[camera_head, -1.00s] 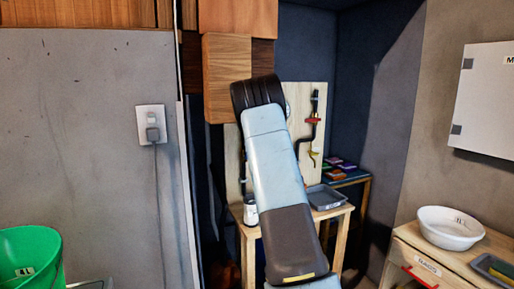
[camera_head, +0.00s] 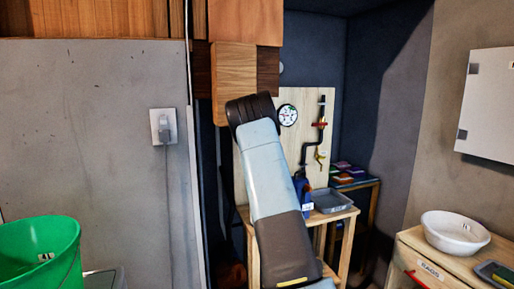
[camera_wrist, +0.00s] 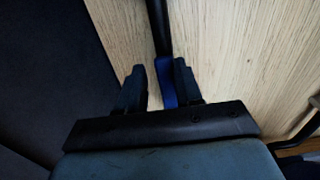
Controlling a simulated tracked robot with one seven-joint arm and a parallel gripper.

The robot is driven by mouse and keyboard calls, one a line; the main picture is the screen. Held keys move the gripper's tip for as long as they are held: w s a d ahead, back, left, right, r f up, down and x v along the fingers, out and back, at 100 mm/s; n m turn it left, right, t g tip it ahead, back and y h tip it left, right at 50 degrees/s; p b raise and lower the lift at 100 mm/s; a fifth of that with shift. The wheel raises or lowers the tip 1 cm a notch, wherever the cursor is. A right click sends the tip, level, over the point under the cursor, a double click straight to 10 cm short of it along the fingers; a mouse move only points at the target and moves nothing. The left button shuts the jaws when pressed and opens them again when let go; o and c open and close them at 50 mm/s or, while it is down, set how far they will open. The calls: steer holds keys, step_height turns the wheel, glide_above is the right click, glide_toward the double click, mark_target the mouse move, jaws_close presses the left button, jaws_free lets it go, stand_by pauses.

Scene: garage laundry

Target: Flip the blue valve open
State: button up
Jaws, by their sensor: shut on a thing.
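The blue valve handle (camera_wrist: 167,88) shows in the wrist view, at the lower end of a dark pipe (camera_wrist: 159,28) on a pale wooden board (camera_wrist: 225,50). My gripper (camera_wrist: 159,66) has its two dark fingers on either side of the handle and is shut on it. The handle's lower end is hidden by the gripper body. In the head view my arm covers the blue valve and my gripper. The board (camera_head: 297,101) stands behind the arm, with a round gauge (camera_head: 288,115), a red handle (camera_head: 319,124) and a yellow handle (camera_head: 320,160).
A wooden table (camera_head: 344,213) below the board holds a grey tray (camera_head: 331,201) and a dark blue container (camera_head: 303,192). A green bucket (camera_head: 40,255) stands at the lower left. A white bowl (camera_head: 455,232) sits on a cabinet at the right. A wall (camera_head: 90,140) fills the left.

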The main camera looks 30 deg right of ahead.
steer(key=o, duration=0.3)
steer(key=shift+d, duration=0.15)
steer(key=shift+s, duration=0.1)
steer(key=shift+s, duration=0.1)
steer(key=s, duration=0.4)
steer(key=s+a, duration=0.1)
steer(key=s, duration=0.4)
steer(key=s+a, duration=0.1)
steer(key=s, duration=0.3)
steer(key=shift+s+a, duration=0.1)
steer(key=shift+s, duration=0.1)
